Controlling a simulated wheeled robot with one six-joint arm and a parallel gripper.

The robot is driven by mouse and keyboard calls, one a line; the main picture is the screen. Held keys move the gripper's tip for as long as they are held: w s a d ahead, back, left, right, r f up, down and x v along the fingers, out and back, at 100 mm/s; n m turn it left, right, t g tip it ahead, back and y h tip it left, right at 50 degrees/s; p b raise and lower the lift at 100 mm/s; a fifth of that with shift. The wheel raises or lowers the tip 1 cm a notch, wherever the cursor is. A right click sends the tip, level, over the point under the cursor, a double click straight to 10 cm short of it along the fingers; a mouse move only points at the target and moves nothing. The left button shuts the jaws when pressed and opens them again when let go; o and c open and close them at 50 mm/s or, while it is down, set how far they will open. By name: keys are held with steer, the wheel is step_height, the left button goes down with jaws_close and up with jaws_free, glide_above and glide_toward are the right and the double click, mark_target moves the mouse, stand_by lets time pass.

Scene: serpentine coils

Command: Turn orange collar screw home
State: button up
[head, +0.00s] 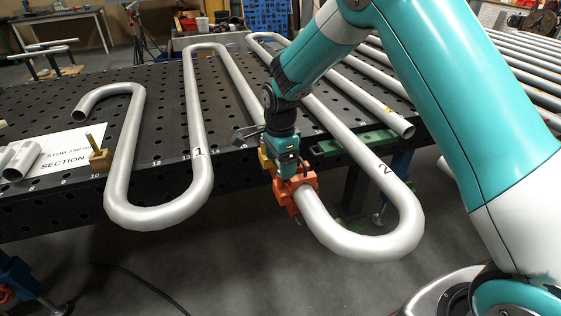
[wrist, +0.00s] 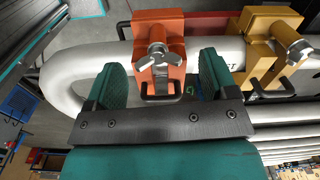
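The orange collar (head: 298,192) sits on the pipe of the right-hand coil, marked 2, near the table's front edge. In the wrist view the orange collar (wrist: 158,30) is clamped around the pipe, and its silver wing screw (wrist: 157,58) faces my gripper. My gripper (wrist: 162,72) is open, with one green-padded finger on each side of the wing screw and a gap to it on both sides. In the head view my gripper (head: 288,172) is just above the orange collar and partly hides it. The screw is hidden there.
A yellow collar (wrist: 262,28) with its own wing screw (wrist: 298,48) sits close to the right finger. The coil marked 1 (head: 196,130) lies to the left on the perforated table (head: 60,205). A brass-coloured block (head: 100,160) stands near the white sign (head: 60,150).

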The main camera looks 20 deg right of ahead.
step_height(320, 180, up, 17)
steer(key=b, duration=0.2)
steer(key=shift+r, duration=0.15)
stand_by(0.3)
steer(key=shift+s, duration=0.1)
steer(key=s+a+n+y, duration=0.2)
steer(key=s+n, duration=0.9)
steer(key=s, duration=0.4)
steer(key=s+a+n+y, duration=0.2)
steer(key=s+n, duration=1)
steer(key=s, duration=0.4)
steer(key=shift+f+n, duration=0.3)
steer(key=shift+f, duration=0.1)
steer(key=shift+a, duration=0.1)
